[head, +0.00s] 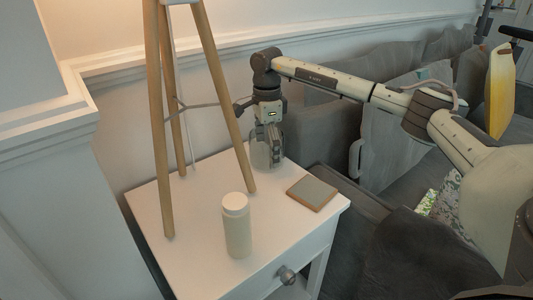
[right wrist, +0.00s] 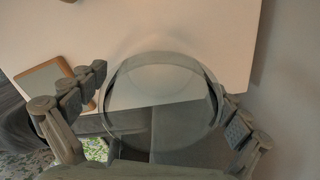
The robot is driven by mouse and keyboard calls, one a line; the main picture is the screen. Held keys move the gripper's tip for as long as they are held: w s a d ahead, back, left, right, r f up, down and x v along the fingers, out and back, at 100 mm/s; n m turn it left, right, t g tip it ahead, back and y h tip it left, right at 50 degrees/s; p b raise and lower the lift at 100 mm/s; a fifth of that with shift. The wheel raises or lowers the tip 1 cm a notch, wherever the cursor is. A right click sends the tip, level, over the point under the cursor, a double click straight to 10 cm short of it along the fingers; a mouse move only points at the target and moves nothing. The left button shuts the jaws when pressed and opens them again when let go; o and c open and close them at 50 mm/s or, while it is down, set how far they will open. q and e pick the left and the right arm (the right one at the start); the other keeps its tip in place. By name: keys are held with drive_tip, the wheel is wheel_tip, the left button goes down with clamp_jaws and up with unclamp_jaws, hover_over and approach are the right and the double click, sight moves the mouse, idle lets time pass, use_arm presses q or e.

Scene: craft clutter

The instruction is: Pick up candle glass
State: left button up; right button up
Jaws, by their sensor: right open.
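The candle glass (head: 258,156) is a clear, see-through glass at the back of the white side table (head: 190,270). In the right wrist view its round rim (right wrist: 112,108) faces the camera. My right gripper (head: 272,142) points down over the glass, partly hiding it in the head view. In the right wrist view the gripper (right wrist: 166,100) is open, with one finger on each side of the glass. I cannot tell whether either finger touches it. My left gripper is not in view.
A white lidded bottle (head: 237,230) stands near the table's front. A wood-edged grey coaster (head: 312,193) lies to the right of the glass. A wooden tripod lamp's legs (head: 228,100) stand close left of my gripper. A grey sofa (head: 310,130) is behind right.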

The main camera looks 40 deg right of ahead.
drive_tip(key=shift+c, duration=0.5)
drive_tip(key=c, duration=1.4)
drive_tip(key=shift+r, duration=0.1)
drive_tip(key=shift+c, duration=0.2)
drive_tip(key=shift+r, duration=0.1)
